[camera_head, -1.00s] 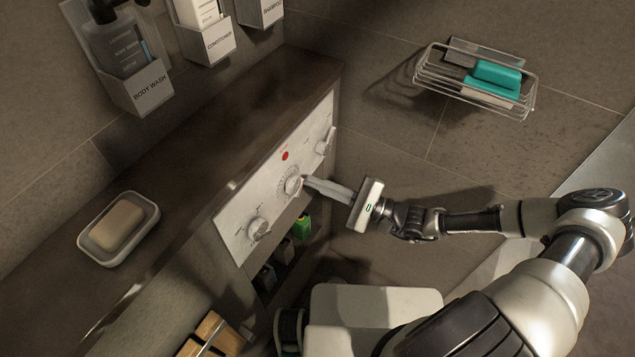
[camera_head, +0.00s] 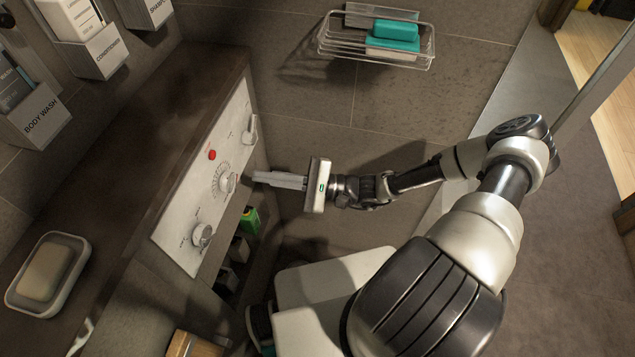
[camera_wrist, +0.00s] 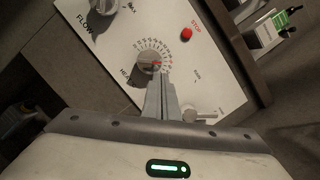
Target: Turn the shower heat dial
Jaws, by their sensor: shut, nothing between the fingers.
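The heat dial (camera_head: 226,183) is the middle knob on the white control panel (camera_head: 180,217), with a ring of scale marks around it. In the wrist view the heat dial (camera_wrist: 147,62) shows a red mark and part of the word HEAT beside it. My gripper (camera_head: 256,177) is shut and empty, its fingers pointing at the dial from the right. In the head view a small gap shows between the fingertips and the dial. In the wrist view my gripper (camera_wrist: 159,77) ends just below the dial and overlaps its lower edge.
A flow knob (camera_head: 202,235), a red stop button (camera_head: 212,155) and a lever-like knob (camera_head: 251,131) share the panel. A soap dish (camera_head: 73,277) sits on the dark ledge (camera_head: 150,170). A wire rack (camera_head: 340,50) hangs on the back wall. Bottles stand below the panel.

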